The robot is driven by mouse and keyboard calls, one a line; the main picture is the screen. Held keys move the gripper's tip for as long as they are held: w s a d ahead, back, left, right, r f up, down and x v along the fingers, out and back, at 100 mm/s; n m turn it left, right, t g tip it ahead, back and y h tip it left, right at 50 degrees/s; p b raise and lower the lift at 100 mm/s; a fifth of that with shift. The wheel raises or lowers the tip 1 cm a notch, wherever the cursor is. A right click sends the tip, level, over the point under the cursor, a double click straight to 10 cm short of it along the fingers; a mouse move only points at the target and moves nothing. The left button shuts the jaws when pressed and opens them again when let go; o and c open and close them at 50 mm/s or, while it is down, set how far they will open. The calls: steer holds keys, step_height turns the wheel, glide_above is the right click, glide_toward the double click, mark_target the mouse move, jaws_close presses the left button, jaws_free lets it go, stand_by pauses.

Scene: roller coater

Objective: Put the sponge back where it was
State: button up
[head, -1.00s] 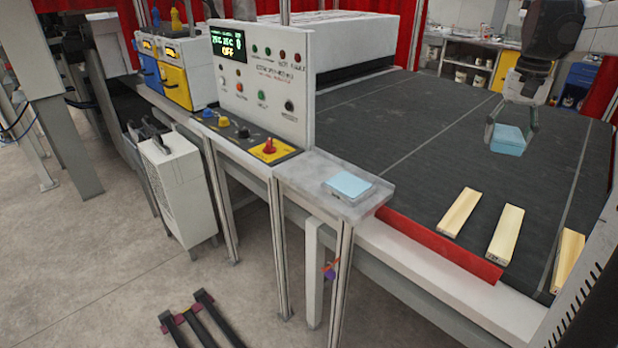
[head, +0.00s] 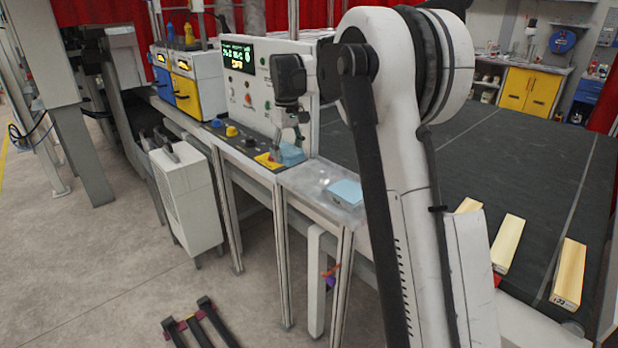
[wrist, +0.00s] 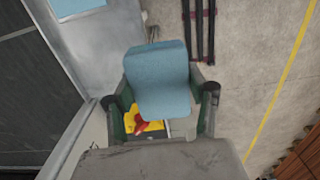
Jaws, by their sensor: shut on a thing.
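My gripper (head: 289,143) is shut on a light blue sponge (head: 291,155). In the head view it holds the sponge over the control desk, close to the red switch on its yellow plate (head: 268,161). In the wrist view the sponge (wrist: 158,80) sits between the two fingers, with the red switch (wrist: 140,122) and yellow plate below it. A second light blue sponge-like block (head: 345,193) lies on the grey ledge (head: 312,182) to the right. It also shows at the top left of the wrist view (wrist: 75,6).
The upright control panel (head: 245,90) stands right behind my gripper. Blue, yellow and black knobs (head: 232,131) sit on the desk to the left. Several wooden pieces (head: 508,242) lie on the dark conveyor (head: 530,150). My arm hides part of the conveyor.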

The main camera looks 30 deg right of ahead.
steer(key=shift+w+f, duration=0.2)
steer(key=shift+w, duration=0.1)
steer(key=p, duration=0.2)
glide_above(310, 176)
step_height(310, 176, down, 7)
steer(key=shift+r, duration=0.15)
steer(key=shift+f, duration=2.05)
steer(key=shift+f, duration=0.15)
steer(key=o, duration=0.9)
